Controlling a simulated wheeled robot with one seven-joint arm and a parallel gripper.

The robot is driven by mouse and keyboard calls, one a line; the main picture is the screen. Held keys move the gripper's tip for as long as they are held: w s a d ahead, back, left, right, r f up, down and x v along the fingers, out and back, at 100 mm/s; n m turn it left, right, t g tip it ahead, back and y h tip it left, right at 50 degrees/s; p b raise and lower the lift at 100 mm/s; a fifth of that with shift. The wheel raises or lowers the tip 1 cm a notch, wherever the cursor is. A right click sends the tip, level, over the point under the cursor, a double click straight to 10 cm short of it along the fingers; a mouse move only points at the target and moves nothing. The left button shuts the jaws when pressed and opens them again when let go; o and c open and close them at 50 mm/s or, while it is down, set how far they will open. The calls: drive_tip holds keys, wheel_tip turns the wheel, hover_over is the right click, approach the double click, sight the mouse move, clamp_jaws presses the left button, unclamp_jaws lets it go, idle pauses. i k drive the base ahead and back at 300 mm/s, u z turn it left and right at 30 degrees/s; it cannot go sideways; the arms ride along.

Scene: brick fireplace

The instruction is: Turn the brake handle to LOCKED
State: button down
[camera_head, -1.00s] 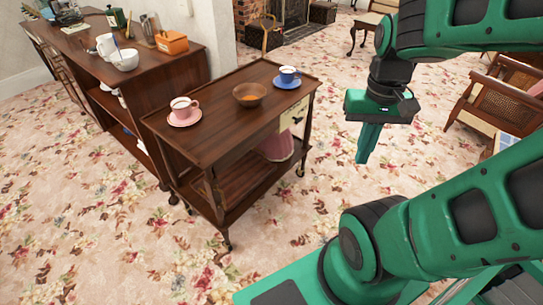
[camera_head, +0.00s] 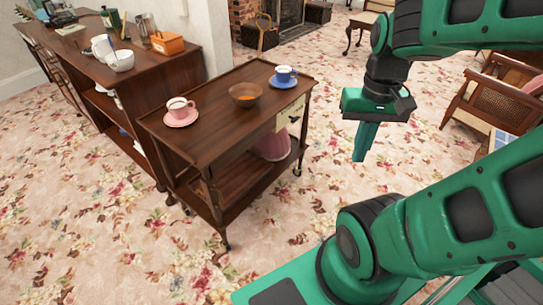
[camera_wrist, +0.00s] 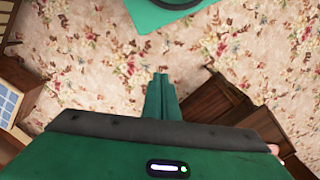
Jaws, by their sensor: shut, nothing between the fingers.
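The dark wooden tea trolley (camera_head: 205,113) stands left of my gripper. On its right end is a pale plate (camera_head: 290,117) with a small dark part that looks like the brake handle; its setting is too small to read. My gripper (camera_head: 361,158) points down over the carpet, right of the plate and apart from it. Its green fingers are together and empty. In the wrist view the gripper (camera_wrist: 160,76) is over bare carpet. Part of the brown wooden trolley (camera_wrist: 210,98) shows at the lower right there; the handle cannot be made out.
On the trolley top are a pink cup (camera_head: 180,108), a brown bowl (camera_head: 245,95) and a blue cup (camera_head: 285,76). A wooden sideboard (camera_head: 165,72) stands behind it at the left. A cane armchair (camera_head: 510,95) is at the right. Carpet between trolley and armchair is clear.

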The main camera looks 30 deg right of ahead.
sight(294, 120)
drive_tip(key=u, duration=0.15)
drive_tip(key=i, duration=1.05)
drive_tip(key=z, duration=0.65)
